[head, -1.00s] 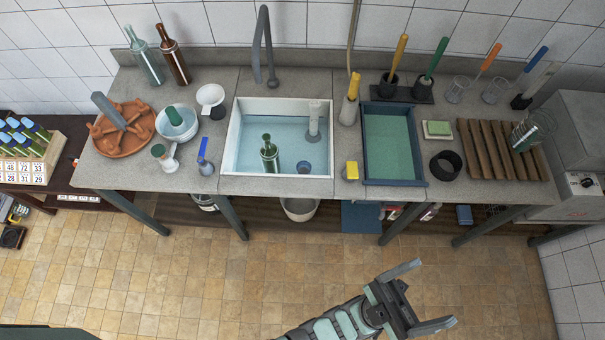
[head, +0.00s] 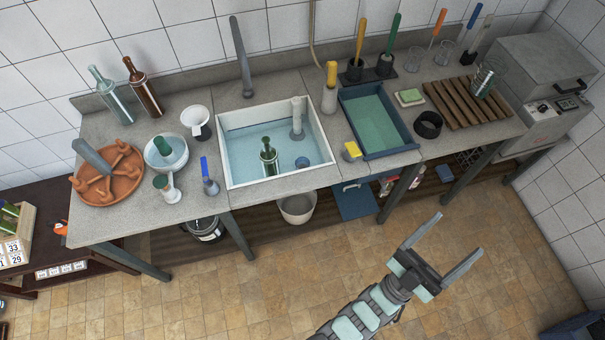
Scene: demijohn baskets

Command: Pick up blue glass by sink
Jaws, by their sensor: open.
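My gripper (head: 461,233) is open and empty, in front of the counter and over the tiled floor, well apart from everything on the counter. The white-rimmed sink (head: 222,150) holds water, a dark green bottle (head: 269,158), a pale upright cylinder (head: 297,118) and a small blue cup-like thing (head: 302,162). A pale blue-green glass bottle (head: 113,97) stands at the counter's back left, beside a brown bottle (head: 144,88). I cannot tell which is the named blue glass.
A grey tap (head: 240,57) rises behind the sink. The floor before the counter is clear.

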